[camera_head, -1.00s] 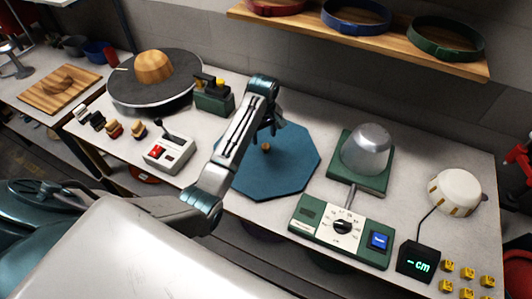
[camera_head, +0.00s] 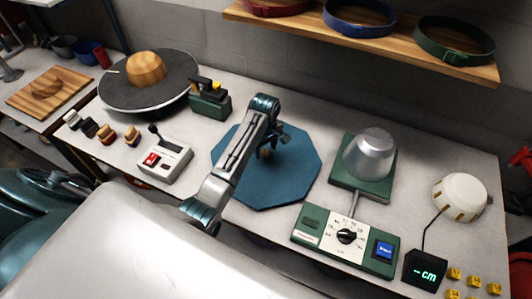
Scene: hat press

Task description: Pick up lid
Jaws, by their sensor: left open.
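The lid appears to be the flat blue octagonal panel (camera_head: 290,183) lying on the white worktop in the middle of the camera_head view. A small wooden knob (camera_head: 265,154) stands near its centre. My left arm reaches across the lid's left part and hides some of it. My left gripper (camera_head: 278,142) is open, pointing down close above and beside the knob. Whether its fingers touch the knob I cannot tell. My right gripper is not in view.
A metal dome on a green base (camera_head: 370,155) and a dial control box (camera_head: 345,238) stand right of the lid. A lever box (camera_head: 164,164), a green device (camera_head: 210,101) and a dark turntable (camera_head: 125,93) stand left. A shelf with hat bands (camera_head: 400,40) hangs behind.

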